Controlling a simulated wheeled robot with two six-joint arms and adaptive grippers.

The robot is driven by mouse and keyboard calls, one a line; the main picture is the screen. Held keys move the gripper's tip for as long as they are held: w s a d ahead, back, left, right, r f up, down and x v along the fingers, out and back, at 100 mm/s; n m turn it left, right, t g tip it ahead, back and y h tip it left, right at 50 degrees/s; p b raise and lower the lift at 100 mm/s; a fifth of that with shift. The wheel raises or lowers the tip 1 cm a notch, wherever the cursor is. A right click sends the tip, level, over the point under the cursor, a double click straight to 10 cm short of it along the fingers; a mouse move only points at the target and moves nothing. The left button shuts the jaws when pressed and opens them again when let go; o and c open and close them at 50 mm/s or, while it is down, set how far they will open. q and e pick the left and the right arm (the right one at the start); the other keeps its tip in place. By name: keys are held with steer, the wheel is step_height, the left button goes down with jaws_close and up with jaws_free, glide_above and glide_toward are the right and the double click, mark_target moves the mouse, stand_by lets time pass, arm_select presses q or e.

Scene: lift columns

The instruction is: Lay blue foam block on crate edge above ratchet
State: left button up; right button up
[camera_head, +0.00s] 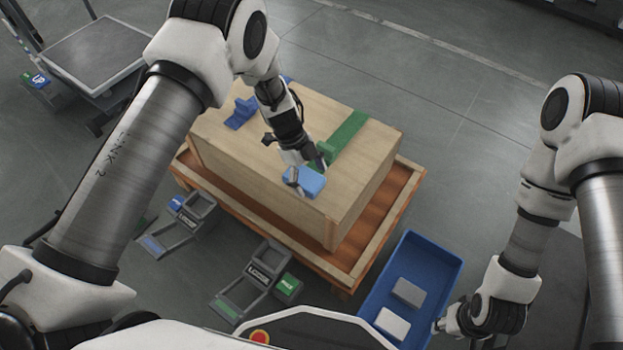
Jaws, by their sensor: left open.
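A light blue foam block (311,183) lies on top of the wooden crate (280,205), at its near edge. My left gripper (307,171) is open right at the block, with one finger at its left and the other at its far side; I cannot tell if they touch it. A green strap (350,135) with a green piece (325,151) crosses the crate top just behind the block. Two grey lever devices, one with blue (190,218) and one with green (255,278), possibly ratchets, are on the floor in front. My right gripper (443,322) is beside the blue tray, its fingers unclear.
The crate stands on an orange-brown wooden pallet (372,245). A blue piece (243,110) sits on the crate's far left. The blue tray (425,258) at right holds a grey block (408,292) and a white block (392,324). A grey platform cart (95,50) stands far left.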

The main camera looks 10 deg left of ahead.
arm_select(q)
steer(key=p+v, duration=0.3)
steer(key=v, duration=0.8)
steer(key=s+d+f+n+t+h, duration=0.35)
steer(key=s+f+n, duration=0.35)
steer(key=s+n, duration=0.4)
steer(key=s+a+f+n+g+y, duration=0.1)
steer(key=s+a+n+y, duration=0.3)
steer(key=s, duration=0.5)
steer(key=s+a+f+n+y, duration=0.3)
steer(key=s+a+n, duration=0.4)
steer(key=s+a, duration=0.2)
steer(key=shift+s+a+f+n+g+y, duration=0.2)
steer(key=shift+s+f+n+g+y, duration=0.2)
steer(key=shift+s, duration=0.15)
